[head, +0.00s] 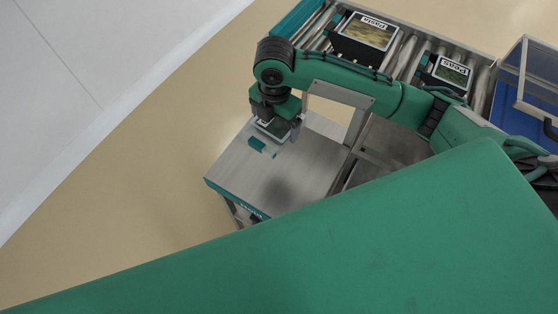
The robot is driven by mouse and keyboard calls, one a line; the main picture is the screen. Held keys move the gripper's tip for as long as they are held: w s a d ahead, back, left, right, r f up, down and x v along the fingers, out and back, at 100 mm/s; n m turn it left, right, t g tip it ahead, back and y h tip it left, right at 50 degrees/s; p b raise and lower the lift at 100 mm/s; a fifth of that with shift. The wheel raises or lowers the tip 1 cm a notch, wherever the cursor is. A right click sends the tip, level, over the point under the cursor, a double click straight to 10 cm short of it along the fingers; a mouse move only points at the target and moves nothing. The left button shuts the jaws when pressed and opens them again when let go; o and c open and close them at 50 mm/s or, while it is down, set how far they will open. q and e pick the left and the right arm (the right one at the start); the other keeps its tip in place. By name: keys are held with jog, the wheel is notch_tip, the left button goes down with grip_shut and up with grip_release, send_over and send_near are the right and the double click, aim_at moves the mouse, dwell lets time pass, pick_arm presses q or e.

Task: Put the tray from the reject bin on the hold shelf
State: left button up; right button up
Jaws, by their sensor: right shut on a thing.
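My right gripper (268,134) points down over the hold shelf (290,180), a grey metal top with a teal front edge and a partly readable label. It is shut on a small tray (280,129) with pale edges and a darker greenish top, mostly hidden by the gripper. The tray is over the back left part of the shelf. I cannot tell whether it touches the surface. My left gripper is not in view.
A roller conveyor (408,62) at the back carries a pasta tray (365,38) and a peas tray (450,73). A clear-walled blue container (510,88) stands at the right. The shelf's front part is bare. My own green body covers the lower right.

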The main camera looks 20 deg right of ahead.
aim_at(276, 167)
jog(key=shift+a+f+n, duration=0.1)
jog(key=shift+n, duration=0.3)
notch_tip(276, 167, down, 20)
jog(key=shift+r+p, duration=0.1)
jog(key=shift+p, duration=0.45)
jog(key=o, duration=0.7)
jog(key=shift+f, duration=0.2)
jog(key=shift+o, duration=0.2)
jog(key=shift+r, duration=0.1)
notch_tip(276, 167, up, 12)
jog(key=shift+b, duration=0.3)
